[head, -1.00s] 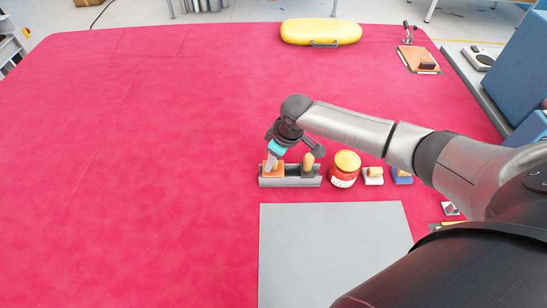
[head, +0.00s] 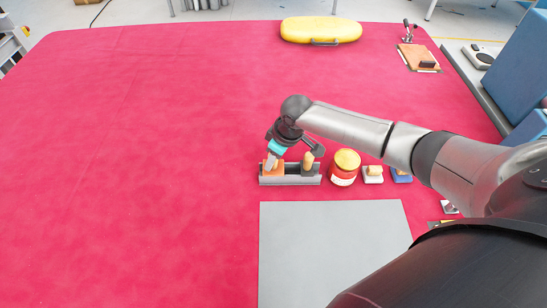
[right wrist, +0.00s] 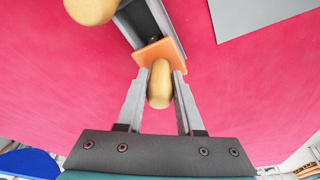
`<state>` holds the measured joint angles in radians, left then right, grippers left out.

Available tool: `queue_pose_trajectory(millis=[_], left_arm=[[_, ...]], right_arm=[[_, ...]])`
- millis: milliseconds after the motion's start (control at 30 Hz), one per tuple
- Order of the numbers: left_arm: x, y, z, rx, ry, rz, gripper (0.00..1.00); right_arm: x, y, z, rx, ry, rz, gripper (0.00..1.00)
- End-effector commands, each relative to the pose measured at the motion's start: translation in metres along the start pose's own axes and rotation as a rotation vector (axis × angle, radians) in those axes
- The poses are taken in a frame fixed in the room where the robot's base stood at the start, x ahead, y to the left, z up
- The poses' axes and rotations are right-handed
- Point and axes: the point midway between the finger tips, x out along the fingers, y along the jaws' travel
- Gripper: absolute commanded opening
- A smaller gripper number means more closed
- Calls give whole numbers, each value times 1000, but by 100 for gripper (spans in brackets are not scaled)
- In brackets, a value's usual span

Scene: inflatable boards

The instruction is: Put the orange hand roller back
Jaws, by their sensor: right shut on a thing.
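The orange hand roller, with an orange plate (head: 279,168) and a wooden handle (right wrist: 160,86), is at the left end of the grey rack (head: 290,182). My right gripper (head: 271,166) points down there and is shut on its handle. In the right wrist view the fingers (right wrist: 161,92) lie on both sides of the handle, and the orange plate (right wrist: 157,53) lies over the end of the rack. I cannot tell whether the roller rests fully in the rack. My left gripper is not in view.
A second wooden-handled roller (head: 308,162) stands at the rack's right end, close to my gripper. To its right are a red jar with a yellow lid (head: 344,168) and two small wooden-handled tools. A grey sheet (head: 330,250) lies in front. The red surface to the left is clear.

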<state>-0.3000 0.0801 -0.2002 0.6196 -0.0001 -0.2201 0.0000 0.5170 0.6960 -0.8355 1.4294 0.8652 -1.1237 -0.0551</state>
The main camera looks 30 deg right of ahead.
Motion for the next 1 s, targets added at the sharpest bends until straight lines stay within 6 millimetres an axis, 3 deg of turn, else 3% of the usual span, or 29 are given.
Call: queue_pose_trajectory(millis=[867,900,1000], left_arm=[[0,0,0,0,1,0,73],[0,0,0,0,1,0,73],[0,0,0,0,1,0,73]], right_arm=[[4,0,1,0,1,0,0],[4,0,1,0,1,0,37],[4,0,1,0,1,0,48]])
